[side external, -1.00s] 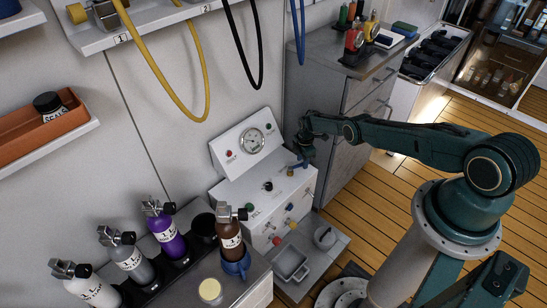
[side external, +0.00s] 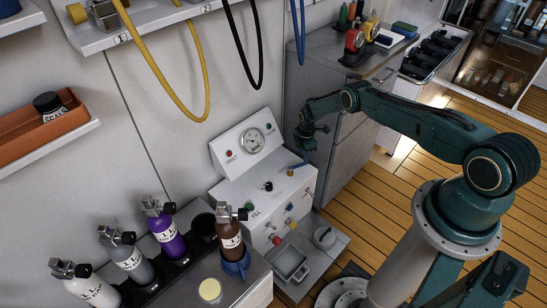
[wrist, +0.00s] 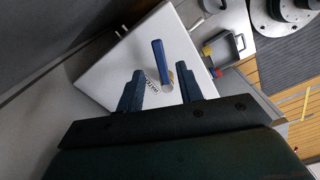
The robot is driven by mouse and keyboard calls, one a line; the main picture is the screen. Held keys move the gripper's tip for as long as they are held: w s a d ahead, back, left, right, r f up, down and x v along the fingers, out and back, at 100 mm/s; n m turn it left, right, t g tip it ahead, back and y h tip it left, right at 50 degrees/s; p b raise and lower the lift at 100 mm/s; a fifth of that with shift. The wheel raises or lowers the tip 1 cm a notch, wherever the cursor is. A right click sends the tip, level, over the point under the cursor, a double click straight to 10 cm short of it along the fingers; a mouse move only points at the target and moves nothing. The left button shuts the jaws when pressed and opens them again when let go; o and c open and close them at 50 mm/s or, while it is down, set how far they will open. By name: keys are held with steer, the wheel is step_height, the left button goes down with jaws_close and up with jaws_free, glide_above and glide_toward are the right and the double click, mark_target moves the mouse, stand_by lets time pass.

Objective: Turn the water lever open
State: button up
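The blue water lever (wrist: 158,58) shows in the wrist view on the top of a white panel box (wrist: 125,68), by a brass fitting and a dark printed label. My gripper (wrist: 159,90) is open, with its two dark fingers apart on either side of the lever's near end. In the side external view the lever (side external: 301,160) is a small blue bar at the right back of the panel box (side external: 238,188). My gripper (side external: 310,140) is above and behind it there, and appears clear of it.
The panel carries a gauge (side external: 252,140), a black knob (side external: 268,186) and several coloured front fittings. A grey cabinet (side external: 340,120) stands close behind my gripper. Labelled bottles (side external: 170,232) stand at the left front. A black hose (side external: 258,60) hangs above the panel.

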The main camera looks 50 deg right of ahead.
step_height(320, 180, up, 10)
stand_by(0.7)
steer(key=shift+f, duration=0.1)
steer(key=shift+f, duration=0.2)
jaws_close()
steer(key=m+t+h, duration=0.1)
steer(key=m+t, duration=0.2)
steer(key=m, duration=0.8)
glide_toward(303, 165)
step_height(303, 165, down, 3)
steer(key=s+a+m+t, duration=0.1)
steer(key=s+m, duration=0.1)
steer(key=m, duration=0.4)
steer(key=s+a+r+m+t+h, duration=0.1)
steer(key=s+m, duration=0.8)
steer(key=m, duration=1)
steer(key=a+t+h, duration=0.1)
steer(key=a+t, duration=0.1)
steer(key=t, duration=0.1)
steer(key=shift+r+t+h, duration=0.3)
steer(key=shift+r+t, duration=0.05)
steer(key=shift+t, duration=0.05)
